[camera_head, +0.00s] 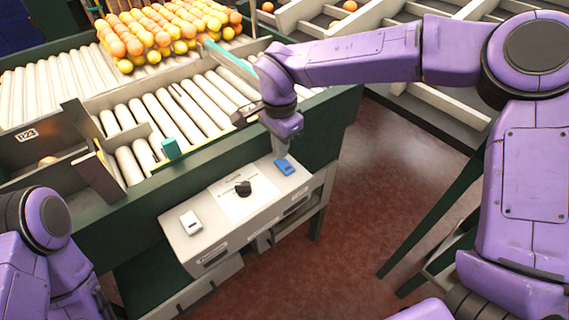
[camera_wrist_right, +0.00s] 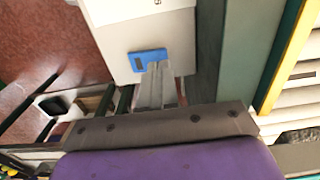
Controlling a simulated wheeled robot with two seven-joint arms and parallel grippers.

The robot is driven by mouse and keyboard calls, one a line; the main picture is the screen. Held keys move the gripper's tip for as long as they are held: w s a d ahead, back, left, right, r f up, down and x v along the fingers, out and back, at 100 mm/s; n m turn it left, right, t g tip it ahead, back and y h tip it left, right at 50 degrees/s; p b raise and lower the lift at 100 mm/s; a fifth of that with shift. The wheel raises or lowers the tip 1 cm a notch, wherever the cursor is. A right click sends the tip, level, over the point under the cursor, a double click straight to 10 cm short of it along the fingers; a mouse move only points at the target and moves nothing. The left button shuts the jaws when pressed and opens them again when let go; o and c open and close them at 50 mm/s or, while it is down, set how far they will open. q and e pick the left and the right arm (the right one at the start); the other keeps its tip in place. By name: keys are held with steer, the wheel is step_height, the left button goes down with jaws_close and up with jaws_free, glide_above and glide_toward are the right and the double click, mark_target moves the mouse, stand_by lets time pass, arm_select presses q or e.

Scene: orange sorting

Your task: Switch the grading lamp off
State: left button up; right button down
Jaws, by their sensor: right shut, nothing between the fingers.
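A light grey control box (camera_head: 215,240) is fixed to the front of the green conveyor frame. On its top are a blue rocker switch (camera_head: 284,167) at the right, a black knob (camera_head: 243,188) in the middle and a white switch (camera_head: 191,222) at the left. Which one is the lamp's switch I cannot read, and no lamp is recognisable. My right gripper (camera_head: 281,155) is shut and empty, its fingertips at the blue switch; touching or just above, I cannot tell. In the right wrist view the fingertips (camera_wrist_right: 158,70) overlap the edge of the blue switch (camera_wrist_right: 147,60). My left gripper is out of view.
Roller lanes (camera_head: 170,112) lie behind the box, with a heap of oranges (camera_head: 155,32) at the back. A teal block (camera_head: 171,148) stands on the near lane edge. Slatted sorting bins (camera_head: 325,15) are at the back right. Open red floor (camera_head: 385,185) lies right of the box.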

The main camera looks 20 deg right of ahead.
mark_target(281, 161)
steer(key=shift+f+b, duration=0.35)
steer(key=shift+f, duration=0.6)
stand_by(0.5)
step_height(281, 161, up, 7)
steer(key=p, duration=0.8)
steer(key=shift+r, duration=0.1)
